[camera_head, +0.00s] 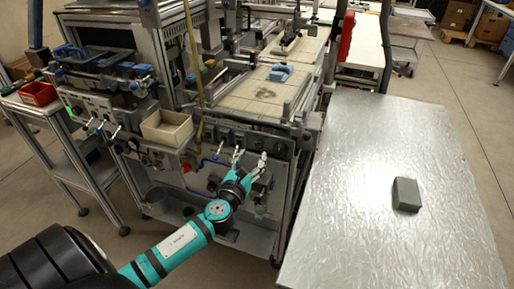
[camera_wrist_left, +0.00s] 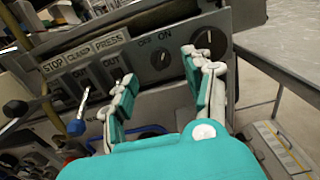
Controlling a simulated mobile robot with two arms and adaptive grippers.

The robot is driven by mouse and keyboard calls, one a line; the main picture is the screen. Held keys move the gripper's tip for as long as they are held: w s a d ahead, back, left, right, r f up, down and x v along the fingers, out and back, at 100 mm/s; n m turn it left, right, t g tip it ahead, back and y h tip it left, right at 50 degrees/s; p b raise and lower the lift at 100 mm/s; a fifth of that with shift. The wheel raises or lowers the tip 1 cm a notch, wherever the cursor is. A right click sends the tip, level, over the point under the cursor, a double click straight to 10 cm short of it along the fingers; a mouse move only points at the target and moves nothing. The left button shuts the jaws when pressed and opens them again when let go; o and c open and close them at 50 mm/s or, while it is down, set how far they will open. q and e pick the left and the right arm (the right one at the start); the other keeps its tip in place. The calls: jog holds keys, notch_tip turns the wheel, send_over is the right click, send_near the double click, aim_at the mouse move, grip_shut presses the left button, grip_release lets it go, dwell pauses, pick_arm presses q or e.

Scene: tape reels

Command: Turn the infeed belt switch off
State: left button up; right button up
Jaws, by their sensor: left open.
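My left gripper (camera_head: 249,161) is open and empty in front of the machine's front panel. In the left wrist view its spread fingers (camera_wrist_left: 160,72) frame a dark rotary switch (camera_wrist_left: 160,59) beneath the labels OFF and ON. The switch appears between the fingertips, with no contact visible. Its pointer direction is too small to tell. A second dark knob (camera_wrist_left: 208,41) with a pale mark sits at the upper right, partly behind the right finger. No label naming the infeed belt is readable. My right gripper is not in view.
Plates reading STOP, CLAMP and PRESS (camera_wrist_left: 82,53) sit left of the switch, above levers (camera_wrist_left: 80,118). A beige open box (camera_head: 167,127) stands at the panel's left. A metal table (camera_head: 370,190) with a grey-green block (camera_head: 406,194) stands at the right.

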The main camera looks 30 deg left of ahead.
aim_at(258, 148)
pick_arm(q)
jog(key=x, duration=0.5)
grip_shut()
dwell(0.3)
